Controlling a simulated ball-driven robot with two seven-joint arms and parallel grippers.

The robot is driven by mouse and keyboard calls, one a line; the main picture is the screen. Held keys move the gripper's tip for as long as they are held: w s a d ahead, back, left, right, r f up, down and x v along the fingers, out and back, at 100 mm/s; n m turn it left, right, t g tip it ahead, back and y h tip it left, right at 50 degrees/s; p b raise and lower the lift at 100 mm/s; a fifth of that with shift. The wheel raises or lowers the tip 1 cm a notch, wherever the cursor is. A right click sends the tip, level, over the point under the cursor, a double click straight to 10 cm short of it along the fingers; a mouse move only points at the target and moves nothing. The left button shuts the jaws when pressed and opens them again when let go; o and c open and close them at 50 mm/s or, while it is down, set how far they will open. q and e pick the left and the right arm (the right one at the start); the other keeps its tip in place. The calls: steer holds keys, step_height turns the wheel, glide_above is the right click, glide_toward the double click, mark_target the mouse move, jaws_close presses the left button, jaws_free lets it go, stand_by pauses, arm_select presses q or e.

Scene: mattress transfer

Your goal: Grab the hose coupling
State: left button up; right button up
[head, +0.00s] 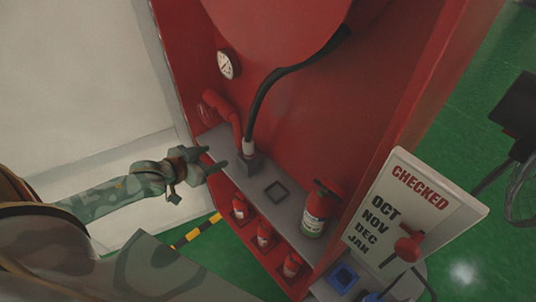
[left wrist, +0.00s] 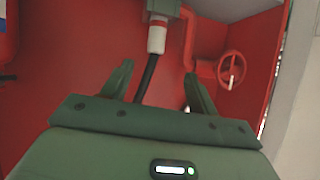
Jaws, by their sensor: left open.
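The hose coupling (head: 249,147) is a pale fitting with a red band at the lower end of a black hose (head: 279,77). It stands upright in a grey square seat on the grey shelf. My left gripper (head: 216,157) is open and empty, left of the coupling and apart from it, with its fingers pointing toward it. My left gripper (left wrist: 158,78) shows both fingers spread there. My right gripper is not in view.
A red pipe with a valve wheel (head: 206,114) stands just behind my left gripper. A fire extinguisher (head: 317,209) and an empty square seat (head: 276,191) are right of the coupling. Small extinguishers (head: 264,234) sit below. A "CHECKED" board (head: 415,213) stands at right.

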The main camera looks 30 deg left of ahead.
arm_select(q)
steer(key=n+b, duration=0.1)
steer(key=b, duration=0.2)
glide_toward(244, 146)
steer(key=x, duration=0.6)
steer(key=shift+f, duration=0.2)
steer(key=shift+w+f, duration=0.25)
steer(key=shift+w, duration=0.25)
steer(key=b+x, duration=0.1)
steer(key=x, duration=0.4)
steer(key=shift+d+b, duration=0.15)
steer(key=shift+b, duration=0.15)
steer(key=shift+r, duration=0.1)
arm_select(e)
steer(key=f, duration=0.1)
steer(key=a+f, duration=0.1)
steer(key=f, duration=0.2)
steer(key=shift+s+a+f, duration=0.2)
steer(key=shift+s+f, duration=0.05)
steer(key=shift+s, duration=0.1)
arm_select(q)
steer(key=c, duration=1.3)
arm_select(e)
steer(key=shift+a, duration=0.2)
